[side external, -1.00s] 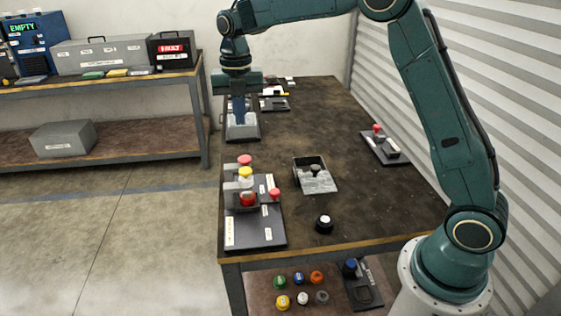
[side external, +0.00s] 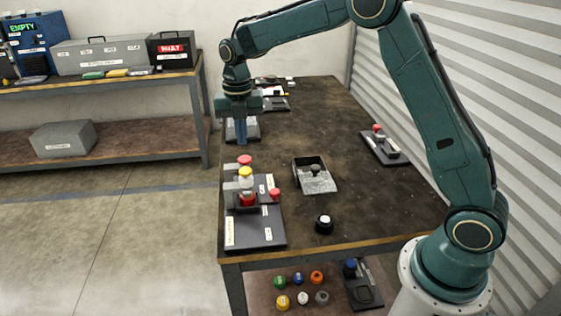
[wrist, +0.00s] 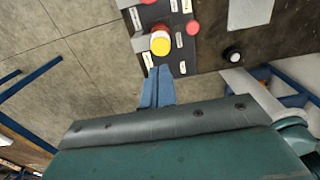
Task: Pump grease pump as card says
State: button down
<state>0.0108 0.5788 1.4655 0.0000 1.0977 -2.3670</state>
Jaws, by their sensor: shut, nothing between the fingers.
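My gripper (side external: 241,141) is shut and empty, its blue fingers pointing down over the left edge of the table. In the wrist view the closed fingers (wrist: 158,78) point toward a dark panel (side external: 262,236) with a yellow knob (side external: 246,172) and red knobs (side external: 244,160) (side external: 275,194). The yellow knob also shows in the wrist view (wrist: 160,43), just beyond the fingertips in the picture. White labels (side external: 229,232) lie on the panel, too small to read. I cannot tell which part is the grease pump, or make out the card.
A grey tray-like unit (side external: 317,181) and a black knob with a white top (side external: 324,224) stand right of the panel. Behind my gripper is a grey unit (side external: 255,131), partly hidden. A red-knobbed unit (side external: 384,148) stands at the right edge.

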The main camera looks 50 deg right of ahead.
aim_at(245, 170)
notch_tip(245, 170, down, 8)
jog(key=shift+f, duration=0.15)
dwell(0.3)
jog(key=shift+f, duration=0.95)
jog(key=shift+r, duration=0.1)
notch_tip(245, 170, up, 14)
jog(key=shift+r, duration=0.15)
dwell(0.5)
dwell(0.8)
